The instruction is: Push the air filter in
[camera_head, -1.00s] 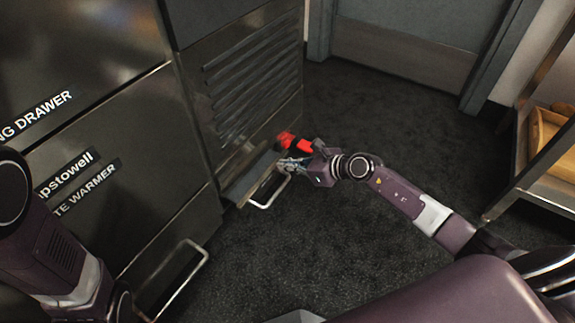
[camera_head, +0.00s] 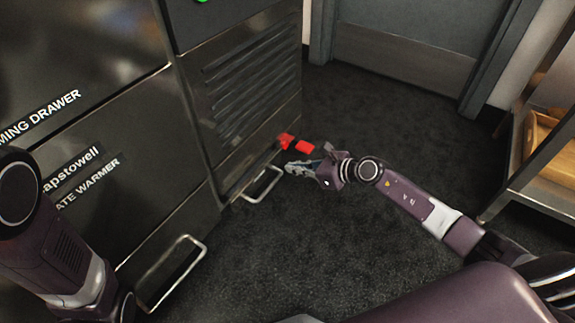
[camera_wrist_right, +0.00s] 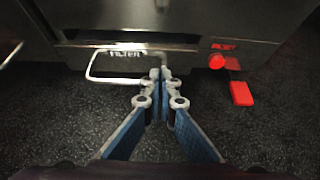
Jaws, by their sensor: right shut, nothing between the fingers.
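The air filter (camera_wrist_right: 124,54) is a dark panel low in the steel unit, with a "FILTER" label and a wire handle (camera_head: 264,187). In the head view its front looks about level with the unit's face; I cannot tell if a small gap remains. The handle also shows in the right wrist view (camera_wrist_right: 90,66). My right gripper (camera_head: 285,167) is shut and empty, its tips just right of the handle. In the right wrist view the tips (camera_wrist_right: 160,76) overlap the handle's right end; contact is unclear. My left arm is at the lower left, its gripper out of view.
A red knob (camera_head: 286,140) and a red block (camera_head: 305,147) stick out right of the filter. Another wire handle (camera_head: 205,250) projects from the warmer at left. A shelf rack (camera_head: 530,165) stands at right. The dark floor (camera_head: 400,130) between is clear.

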